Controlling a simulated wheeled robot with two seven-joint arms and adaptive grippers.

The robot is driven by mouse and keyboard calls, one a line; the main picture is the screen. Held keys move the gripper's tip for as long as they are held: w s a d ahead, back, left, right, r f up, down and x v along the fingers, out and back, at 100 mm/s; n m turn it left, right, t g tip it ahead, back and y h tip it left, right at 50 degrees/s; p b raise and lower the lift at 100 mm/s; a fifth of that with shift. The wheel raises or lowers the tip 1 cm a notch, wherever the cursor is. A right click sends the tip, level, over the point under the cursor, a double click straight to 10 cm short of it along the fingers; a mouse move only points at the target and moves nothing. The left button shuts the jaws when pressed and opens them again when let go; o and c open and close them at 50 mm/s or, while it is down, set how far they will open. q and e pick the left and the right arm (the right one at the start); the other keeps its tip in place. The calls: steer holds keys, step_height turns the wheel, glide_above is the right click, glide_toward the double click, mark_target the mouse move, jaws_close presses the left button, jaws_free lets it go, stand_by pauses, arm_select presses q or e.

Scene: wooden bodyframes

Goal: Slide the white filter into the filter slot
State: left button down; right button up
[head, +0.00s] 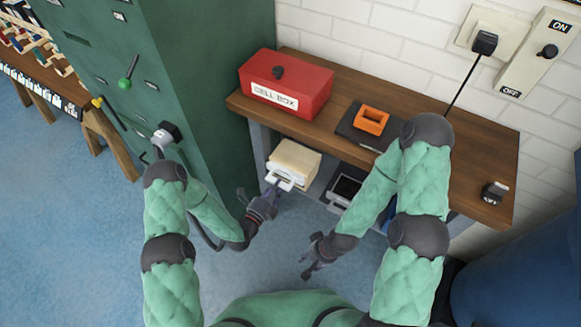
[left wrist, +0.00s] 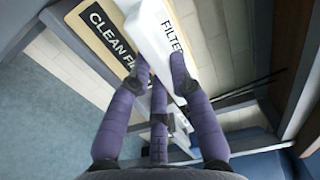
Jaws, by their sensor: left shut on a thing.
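My left gripper (head: 273,193) is shut on the white filter (head: 283,181), in front of the lower shelf. I cannot make out the filter slot for certain.
A wooden bench (head: 415,100) carries a red box (head: 287,83), an orange square frame (head: 371,120) and a small switch (head: 494,193). A grey-framed dark unit (head: 345,188) sits on the lower shelf. A green cabinet (head: 215,75) stands at left. The floor (head: 75,240) is open.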

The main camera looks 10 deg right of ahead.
arm_select(q)
steer(key=v, duration=1.1)
steer(key=shift+s+a, duration=0.25)
steer(key=shift+s, duration=0.05)
stand_by(1.5)
steer(key=shift+r, duration=0.1)
